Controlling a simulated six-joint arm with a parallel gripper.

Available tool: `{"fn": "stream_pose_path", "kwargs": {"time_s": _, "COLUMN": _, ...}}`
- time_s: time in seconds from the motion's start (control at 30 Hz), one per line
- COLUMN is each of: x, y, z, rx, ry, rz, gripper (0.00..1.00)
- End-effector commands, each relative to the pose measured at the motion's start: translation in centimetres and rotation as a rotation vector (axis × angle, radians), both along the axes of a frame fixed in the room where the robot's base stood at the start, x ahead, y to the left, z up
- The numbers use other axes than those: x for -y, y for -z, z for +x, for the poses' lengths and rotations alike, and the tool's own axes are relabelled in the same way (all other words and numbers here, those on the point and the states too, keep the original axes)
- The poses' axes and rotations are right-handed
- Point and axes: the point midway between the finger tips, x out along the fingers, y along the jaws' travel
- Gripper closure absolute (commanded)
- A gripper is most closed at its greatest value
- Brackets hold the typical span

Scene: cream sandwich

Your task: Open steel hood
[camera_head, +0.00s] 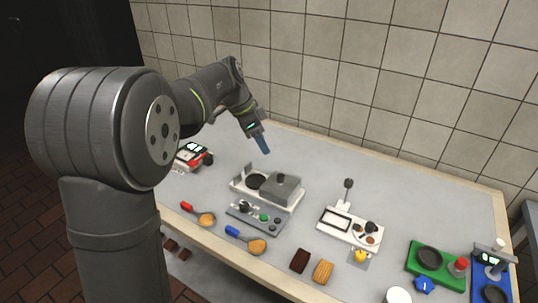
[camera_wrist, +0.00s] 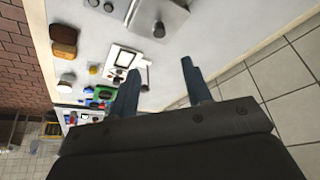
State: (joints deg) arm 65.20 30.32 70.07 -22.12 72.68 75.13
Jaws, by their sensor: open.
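The steel hood (camera_head: 283,191) is a grey box with a dark knob on top. In the wrist view the hood (camera_wrist: 166,14) is at the top edge, partly cut off. My gripper (camera_head: 264,146) hangs above and behind the hood, apart from it, with blue fingers. In the wrist view the two fingers of my gripper (camera_wrist: 160,69) are spread, with nothing between them.
A control panel (camera_head: 255,217) lies in front of the base. A red and white device (camera_head: 191,156) stands left, and a white station with an upright lever (camera_head: 347,190) right. Spatulas, a green tray (camera_head: 424,273) and a blue station (camera_head: 489,266) lie along the table. The tiled wall is close behind.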

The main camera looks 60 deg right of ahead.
Motion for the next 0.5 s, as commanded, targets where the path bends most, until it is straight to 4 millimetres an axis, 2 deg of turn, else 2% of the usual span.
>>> {"fn": "stream_pose_path", "kwargs": {"time_s": 0.1, "x": -0.5, "y": -1.7, "z": 0.5, "rx": 0.001, "ry": -0.001, "rz": -0.002, "gripper": 0.55}}
{"fn": "stream_pose_path", "kwargs": {"time_s": 0.2, "x": -0.7, "y": -2.4, "z": 0.7, "rx": 0.0, "ry": 0.0, "rz": -0.001, "gripper": 0.55}}
{"fn": "stream_pose_path", "kwargs": {"time_s": 0.5, "x": -0.8, "y": -2.8, "z": 0.8, "rx": -0.001, "ry": 0.0, "rz": 0.001, "gripper": 0.55}}
